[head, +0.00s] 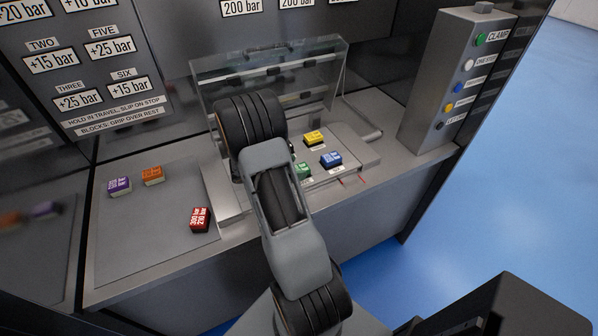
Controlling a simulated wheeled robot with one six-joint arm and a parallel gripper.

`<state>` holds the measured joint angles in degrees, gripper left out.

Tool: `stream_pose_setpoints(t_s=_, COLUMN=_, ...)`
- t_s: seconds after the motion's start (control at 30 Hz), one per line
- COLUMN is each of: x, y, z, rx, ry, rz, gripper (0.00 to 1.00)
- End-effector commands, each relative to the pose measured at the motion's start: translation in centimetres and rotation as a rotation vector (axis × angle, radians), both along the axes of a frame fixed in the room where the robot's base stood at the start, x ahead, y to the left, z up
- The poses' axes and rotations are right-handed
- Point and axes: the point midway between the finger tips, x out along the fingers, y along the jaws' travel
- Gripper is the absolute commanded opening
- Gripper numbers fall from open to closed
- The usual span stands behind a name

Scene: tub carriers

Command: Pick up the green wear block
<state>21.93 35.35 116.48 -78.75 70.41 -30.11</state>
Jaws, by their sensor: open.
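The green wear block (303,170) sits on the grey fixture plate (345,181) in the middle of the bench. My arm passes in front of it and hides its left part. A yellow block (314,138) stands behind it and a blue block (331,160) to its right on the same plate. My gripper does not show; my own arm links cover the area where it may be, so its place relative to the green block cannot be told.
A red block (199,219), an orange block (153,175) and a purple-and-white block (119,187) lie on the left bench top. A clear guard (335,65) stands behind the plate. A button box (452,75) rises at the right.

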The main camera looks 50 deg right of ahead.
Motion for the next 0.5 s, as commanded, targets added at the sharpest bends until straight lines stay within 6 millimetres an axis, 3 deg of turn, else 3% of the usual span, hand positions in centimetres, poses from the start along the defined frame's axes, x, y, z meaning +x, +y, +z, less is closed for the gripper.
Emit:
stream_pose_setpoints(t_s=0.2, x=-0.8, y=-1.9, z=-0.8, rx=0.000, ry=0.000, rz=-0.001, gripper=0.77)
stream_pose_setpoints(t_s=0.5, x=-0.9, y=-2.2, z=-1.0, rx=0.000, ry=-0.001, rz=0.001, gripper=0.77)
